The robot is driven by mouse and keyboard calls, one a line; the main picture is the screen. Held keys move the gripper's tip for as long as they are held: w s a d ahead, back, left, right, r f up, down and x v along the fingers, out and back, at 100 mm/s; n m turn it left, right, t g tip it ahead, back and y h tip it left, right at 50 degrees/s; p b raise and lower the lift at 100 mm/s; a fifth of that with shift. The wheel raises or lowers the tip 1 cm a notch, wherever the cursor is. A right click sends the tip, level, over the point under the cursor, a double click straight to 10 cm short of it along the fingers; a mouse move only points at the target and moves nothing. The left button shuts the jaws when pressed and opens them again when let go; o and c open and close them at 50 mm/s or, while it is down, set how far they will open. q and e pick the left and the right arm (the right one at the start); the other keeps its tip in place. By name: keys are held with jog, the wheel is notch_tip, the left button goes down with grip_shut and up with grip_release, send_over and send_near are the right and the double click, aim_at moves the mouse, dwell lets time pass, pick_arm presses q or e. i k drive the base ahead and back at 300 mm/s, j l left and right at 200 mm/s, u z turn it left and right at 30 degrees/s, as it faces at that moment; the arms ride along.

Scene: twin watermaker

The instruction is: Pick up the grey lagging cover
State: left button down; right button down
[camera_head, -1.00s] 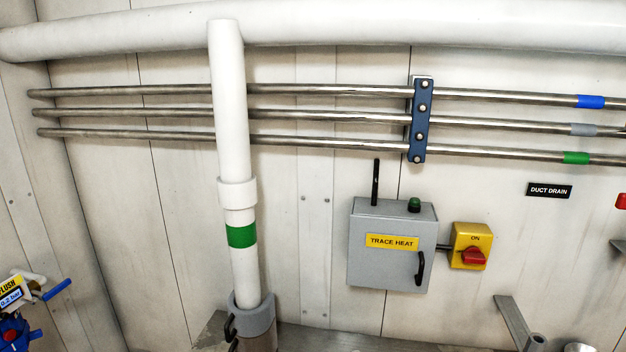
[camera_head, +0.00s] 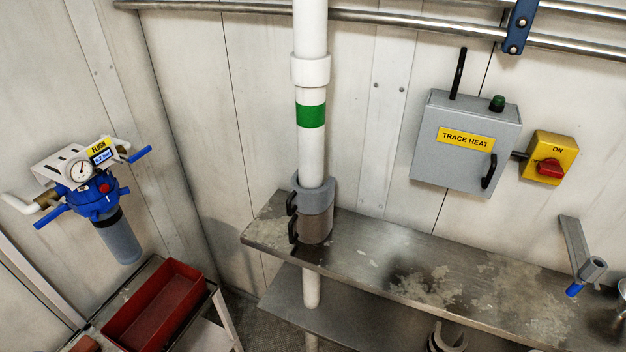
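A grey sleeve (camera_head: 314,196) wraps the white vertical pipe (camera_head: 313,155) at the level of the metal shelf, with a black handle on its left side. Directly below it is a darker brown-grey section (camera_head: 317,229) with a second black handle. A grey, C-shaped piece (camera_head: 445,342) with a dark inside shows at the bottom edge, partly cut off; I cannot tell if it is also a lagging cover. Neither of my grippers is in view.
The stained metal shelf (camera_head: 470,283) runs right from the pipe. A red tray (camera_head: 155,308) sits lower left, near a blue filter with gauge (camera_head: 95,195). The grey trace heat box (camera_head: 465,142) and yellow switch (camera_head: 548,157) are on the wall. A bracket (camera_head: 578,250) stands at right.

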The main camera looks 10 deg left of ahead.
aim_at(306, 201)
jog(key=k+j+u, duration=0.1)
jog(key=u, duration=0.3)
jog(key=j+u, duration=0.25)
jog(key=u, duration=0.2)
jog(key=k+j+u, duration=0.1)
jog(key=j+u, duration=0.15)
jog(key=u, duration=0.15)
